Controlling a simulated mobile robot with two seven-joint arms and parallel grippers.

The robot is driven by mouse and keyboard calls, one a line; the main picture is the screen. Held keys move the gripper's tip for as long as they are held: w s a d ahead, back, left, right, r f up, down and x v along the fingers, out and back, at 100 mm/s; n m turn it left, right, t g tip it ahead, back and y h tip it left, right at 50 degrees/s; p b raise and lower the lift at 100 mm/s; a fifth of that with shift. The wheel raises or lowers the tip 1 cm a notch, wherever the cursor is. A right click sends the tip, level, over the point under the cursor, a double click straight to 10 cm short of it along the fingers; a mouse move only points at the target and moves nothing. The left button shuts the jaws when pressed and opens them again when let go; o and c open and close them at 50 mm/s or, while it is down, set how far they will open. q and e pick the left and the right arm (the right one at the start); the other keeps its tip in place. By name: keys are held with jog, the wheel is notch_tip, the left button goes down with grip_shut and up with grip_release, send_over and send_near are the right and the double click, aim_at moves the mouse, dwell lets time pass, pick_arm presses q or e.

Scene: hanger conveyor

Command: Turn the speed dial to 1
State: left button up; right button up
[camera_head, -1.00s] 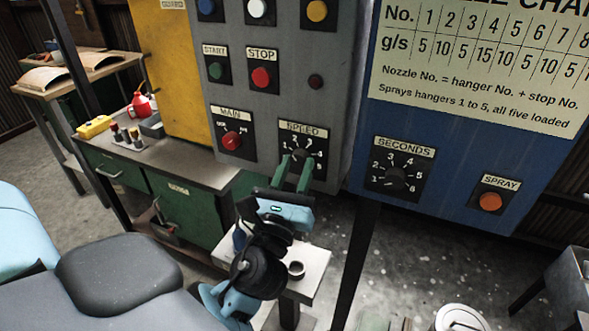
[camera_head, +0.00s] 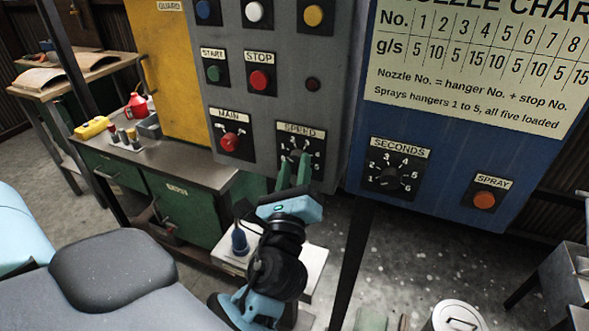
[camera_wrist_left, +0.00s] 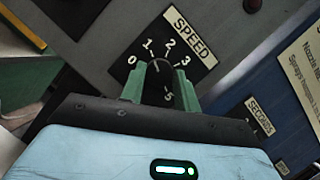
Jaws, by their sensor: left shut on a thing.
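The speed dial (camera_wrist_left: 158,80) is a dark knob on a black plate under the SPEED label (camera_head: 300,129), low on the grey control panel. My left gripper (camera_head: 295,158) reaches up to it from below, its green fingers on either side of the knob. The wrist view shows the same fingers (camera_wrist_left: 161,84) shut on the knob, one on each side. The numbers 0, 1, 2, 3 and 5 show around it there; the others are covered. The knob's pointer is too unclear to read exactly. My right gripper is not in view.
The red MAIN switch (camera_head: 229,142) is left of the dial. The STOP button (camera_head: 260,79) is above. A blue panel (camera_head: 440,175) with the SECONDS dial (camera_head: 391,178) and SPRAY button (camera_head: 484,200) stands to the right. A green workbench (camera_head: 190,205) is to the left.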

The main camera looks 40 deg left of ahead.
pick_arm(q)
jog(key=o, duration=1)
jog(key=shift+c, duration=0.2)
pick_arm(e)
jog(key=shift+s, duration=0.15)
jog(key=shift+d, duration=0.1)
